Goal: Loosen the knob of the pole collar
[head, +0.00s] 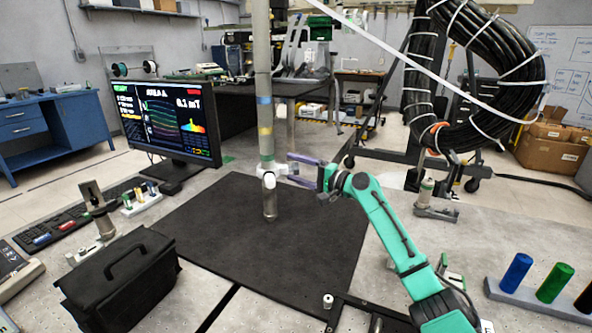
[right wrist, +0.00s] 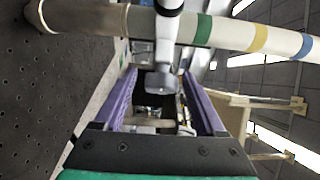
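The grey pole (head: 264,120) with coloured bands stands upright over the black mat; in the right wrist view it runs across the top (right wrist: 110,20). The white pole collar (head: 267,172) is around its lower part, and shows in the right wrist view (right wrist: 168,5). Its pale knob (head: 283,170) sticks out to the right, towards my right gripper (head: 289,168). In the right wrist view the knob (right wrist: 162,82) lies between the purple fingers of the gripper (right wrist: 159,76), with a gap on each side. The right gripper is open. My left gripper is out of view.
The black mat (head: 220,245) is mostly clear. A monitor (head: 167,120) stands left of the pole, and a black case (head: 120,280) is at the front left. A rack with coloured cylinders (head: 540,295) is at the right. A black cable coil (head: 425,90) hangs behind.

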